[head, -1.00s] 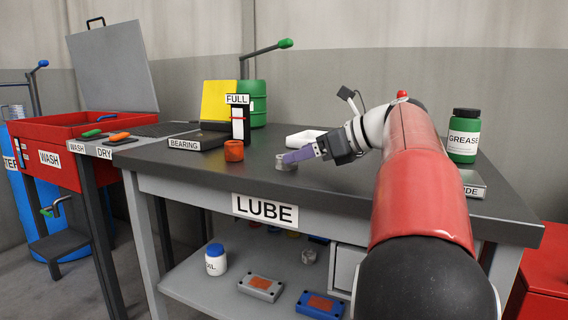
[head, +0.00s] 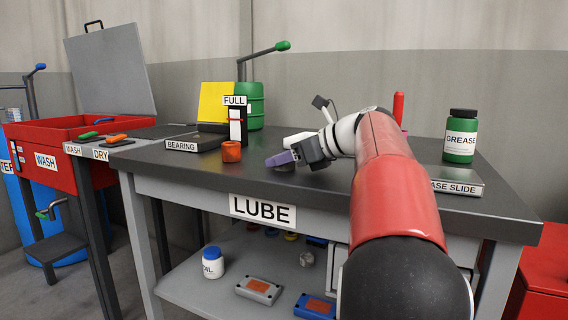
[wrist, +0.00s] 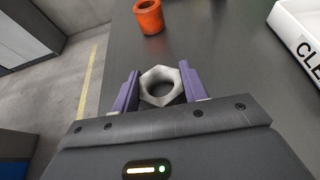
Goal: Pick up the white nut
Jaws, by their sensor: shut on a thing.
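The white nut (wrist: 160,73) is a pale grey-white hexagonal ring. In the wrist view it sits between the two purple fingers of my gripper (wrist: 159,84), with one finger against each side. My gripper is shut on it, low over the dark tabletop. In the head view my gripper (head: 282,158) is down at the LUBE bench top, and the fingers hide most of the nut. I cannot tell whether the nut still touches the table.
An orange ring (head: 231,152) stands left of my gripper on the bench (head: 190,172). A white tray (wrist: 300,42) is on the right in the wrist view. A grease jar (head: 461,137) stands at the right. The bench's front edge is close.

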